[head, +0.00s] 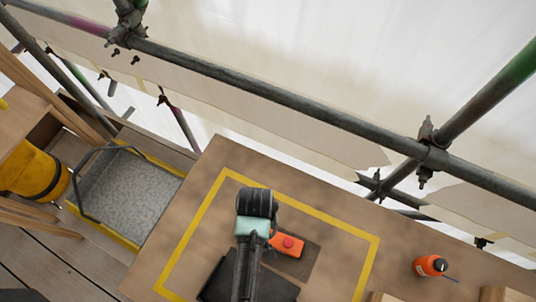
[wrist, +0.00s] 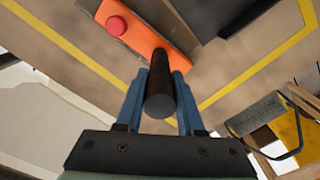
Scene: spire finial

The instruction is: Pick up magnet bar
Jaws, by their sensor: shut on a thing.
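The magnet bar appears as an orange block with a round red button in the head view (head: 288,243) and in the wrist view (wrist: 145,37). A black round bar, which looks joined to the orange block, points toward the wrist camera. My gripper (wrist: 160,76) has its two blue fingers on either side of this black part and is shut on it. In the head view my arm comes from below and hides the fingers and part of the magnet bar. I cannot tell whether the bar touches the tabletop.
The wooden tabletop (head: 200,190) has a yellow taped outline around the work area. An orange bottle (head: 430,266) stands at the right. A grey tray (head: 128,198) with a handle and a yellow bucket (head: 35,172) are at the left. Scaffold tubes (head: 290,100) cross behind the table.

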